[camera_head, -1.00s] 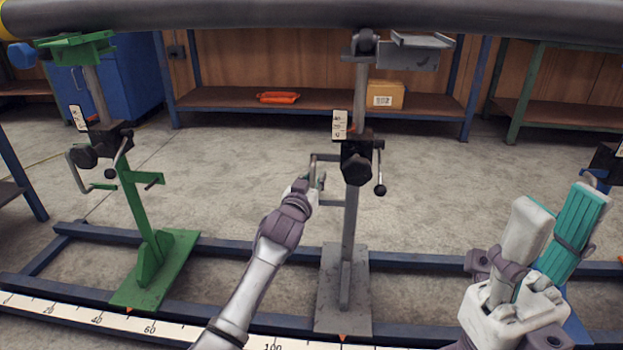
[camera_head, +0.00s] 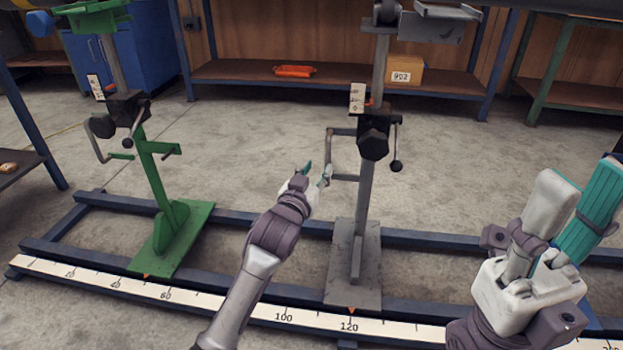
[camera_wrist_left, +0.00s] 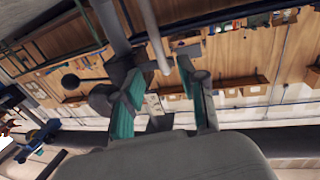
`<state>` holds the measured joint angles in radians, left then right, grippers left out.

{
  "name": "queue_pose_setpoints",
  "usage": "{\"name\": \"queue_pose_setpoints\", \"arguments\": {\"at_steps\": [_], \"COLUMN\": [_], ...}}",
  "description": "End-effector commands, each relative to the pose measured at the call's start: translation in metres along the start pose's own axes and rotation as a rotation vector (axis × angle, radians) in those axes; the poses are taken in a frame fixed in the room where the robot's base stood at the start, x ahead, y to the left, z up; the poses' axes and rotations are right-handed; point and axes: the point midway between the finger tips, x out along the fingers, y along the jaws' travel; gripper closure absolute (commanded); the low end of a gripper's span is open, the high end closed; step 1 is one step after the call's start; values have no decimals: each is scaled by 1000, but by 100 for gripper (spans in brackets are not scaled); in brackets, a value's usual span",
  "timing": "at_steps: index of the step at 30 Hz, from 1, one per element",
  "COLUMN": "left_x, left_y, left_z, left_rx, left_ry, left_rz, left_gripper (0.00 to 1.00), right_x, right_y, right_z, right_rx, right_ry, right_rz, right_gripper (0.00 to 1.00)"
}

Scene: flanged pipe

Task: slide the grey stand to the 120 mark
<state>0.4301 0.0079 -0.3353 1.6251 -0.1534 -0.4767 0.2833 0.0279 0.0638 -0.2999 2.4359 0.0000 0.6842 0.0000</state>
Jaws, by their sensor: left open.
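The grey stand (camera_head: 364,210) stands upright on the blue rails, with its base plate (camera_head: 354,262) behind the white scale (camera_head: 240,308). The orange pointer (camera_head: 351,310) at its front edge lines up with the 120 mark (camera_head: 349,326), as closely as I can see. My right gripper (camera_head: 583,205) is at the right, fingers up, apparently open and empty, away from the stand.
A green stand (camera_head: 160,190) stands on the rails at the left, its pointer between 40 and 60. A dark pipe runs above the stands. Behind are a bench (camera_head: 340,82) with an orange item (camera_head: 294,71) and a box (camera_head: 405,74). The floor between the stands is clear.

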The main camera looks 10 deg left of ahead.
Motion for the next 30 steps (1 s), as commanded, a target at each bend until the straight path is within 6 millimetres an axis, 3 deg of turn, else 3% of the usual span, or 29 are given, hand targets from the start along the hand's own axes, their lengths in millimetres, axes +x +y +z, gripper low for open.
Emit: {"name": "queue_pose_setpoints", "arguments": {"at_steps": [6, 19, 22, 26, 30], "left_x": [-26, -32, -40, -77, -155], "left_y": [1, 1, 5, 18, 30], "left_z": [0, -1, -9, -46, -111], "left_rx": [-1, -1, -3, -9, -22], "left_ry": [0, 4, 47, 229, 544], "left_rz": [1, 2, 19, 73, 128], "left_gripper": [59, 59, 59, 59, 59], "right_x": [0, 0, 0, -2, -8], "right_y": [0, 0, 0, 1, 2], "right_z": [0, 0, 1, 2, 1], "right_rx": [0, 0, 1, 5, 11], "right_ry": [0, -1, -10, -40, -87], "right_rz": [0, 0, 3, 14, 34], "right_gripper": [60, 60, 60, 60, 60]}}
